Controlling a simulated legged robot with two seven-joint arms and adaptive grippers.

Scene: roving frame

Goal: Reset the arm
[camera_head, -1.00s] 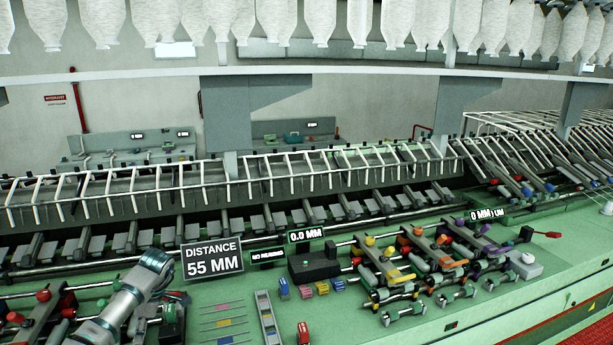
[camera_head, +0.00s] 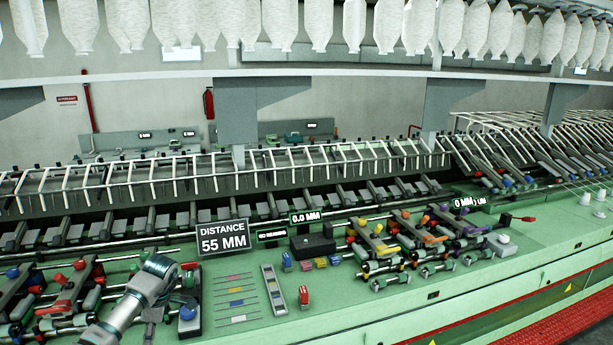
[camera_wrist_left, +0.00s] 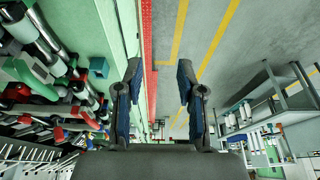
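My left arm (camera_head: 145,290) is a silver-grey link that enters the head view at the lower left, over the green machine bench (camera_head: 345,300). Its gripper cannot be made out there. In the left wrist view my left gripper (camera_wrist_left: 158,78) has two dark, blue-sided fingers spread wide apart with nothing between them. Beyond the fingers are a red strip and grey floor with yellow lines. My right arm and gripper are not in view.
Metal rollers and levers with coloured knobs (camera_head: 410,240) crowd the bench. A "DISTANCE 55 MM" sign (camera_head: 223,239), a slim tray (camera_head: 273,290) and small coloured blocks stand mid-bench.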

